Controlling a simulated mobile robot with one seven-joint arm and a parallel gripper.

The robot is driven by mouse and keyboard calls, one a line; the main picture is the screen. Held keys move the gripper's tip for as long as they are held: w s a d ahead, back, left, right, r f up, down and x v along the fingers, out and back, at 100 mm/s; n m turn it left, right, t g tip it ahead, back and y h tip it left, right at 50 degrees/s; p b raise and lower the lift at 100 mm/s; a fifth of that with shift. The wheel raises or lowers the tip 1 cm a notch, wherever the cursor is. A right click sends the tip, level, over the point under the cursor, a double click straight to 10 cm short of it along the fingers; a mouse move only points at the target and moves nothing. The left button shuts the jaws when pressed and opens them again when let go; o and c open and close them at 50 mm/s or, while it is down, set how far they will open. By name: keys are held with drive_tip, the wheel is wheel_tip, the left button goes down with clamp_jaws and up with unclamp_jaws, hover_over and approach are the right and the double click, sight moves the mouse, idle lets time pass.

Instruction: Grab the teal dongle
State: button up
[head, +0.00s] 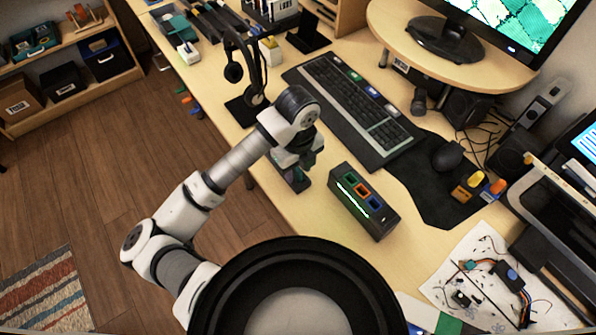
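My gripper (299,164) points down over the desk's front edge, left of the black box with coloured slots. Right beneath it is a small dark holder (297,185) with teal and purplish parts, largely hidden by the gripper. The teal part (287,173) may be the teal dongle, but it is too small and covered to be sure. I cannot tell whether the fingers are open or shut, or whether they touch it.
The black box (378,222) with green, orange and blue slots stands close on the right. The keyboard (360,110) lies behind, and a headset on a stand (245,75) is at the back left. Bare desk (318,222) shows between holder and box.

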drive_tip(key=shift+f, duration=0.5)
clamp_jaws()
drive_tip(key=shift+r, duration=0.15)
